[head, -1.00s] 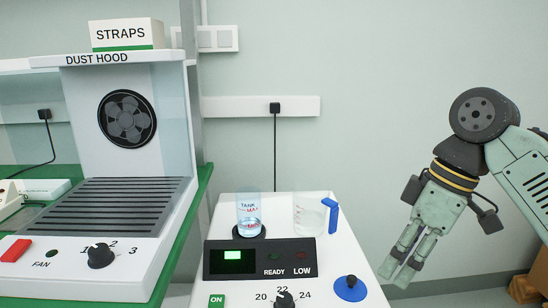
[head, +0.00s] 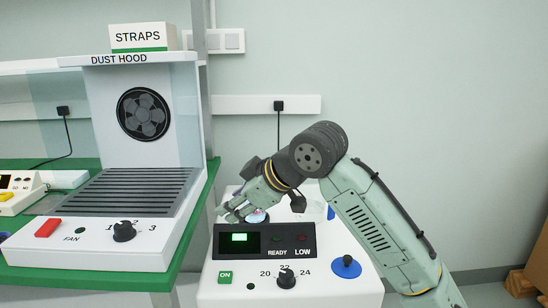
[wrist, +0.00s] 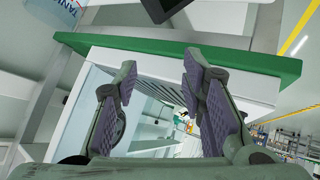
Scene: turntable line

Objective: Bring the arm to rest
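My arm reaches in from the lower right of the head view and bends over the white machine (head: 340,290). My gripper (head: 222,212) is above the machine's back left part, pointing left and down toward the dust hood bench. In the wrist view my gripper (wrist: 160,80) has its two fingers apart with nothing between them. The tank (wrist: 68,8) shows at the upper left of the wrist view, apart from the fingers. In the head view my gripper mostly hides the tank. A blue-handled clear jug behind my arm is mostly hidden, with its handle (head: 331,211) showing.
The dust hood (head: 140,155) stands on a green-edged bench (head: 180,255) at the left, with a fan knob (head: 124,231) and red switch (head: 48,228). A STRAPS box (head: 142,38) sits on top.

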